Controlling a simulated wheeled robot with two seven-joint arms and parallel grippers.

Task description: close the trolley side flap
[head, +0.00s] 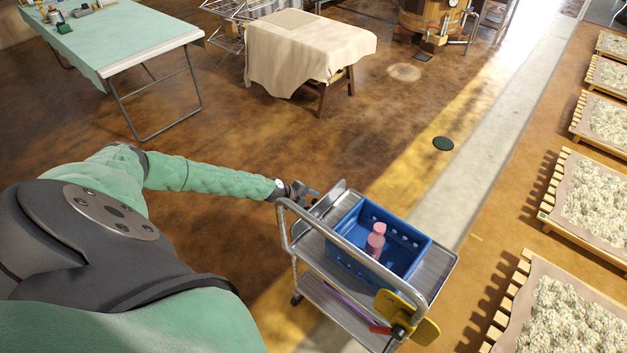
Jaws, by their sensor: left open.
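The metal trolley (443,262) stands at the lower centre, with a tubular rail and a top shelf. A narrow grey metal panel (329,198), which looks like the side flap, stands tilted at the trolley's far left side. Its hinge and lower edge are partly hidden by the rail. My left gripper (311,192) is open beside this panel, on its left, near the rail's upper corner. I cannot tell whether it touches the panel. My right gripper is not in view.
A blue crate (407,234) on the trolley holds a pink bottle (375,243). A cloth-covered table (310,50) and a green-topped table (120,40) stand behind. Wooden trays (553,222) line the right.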

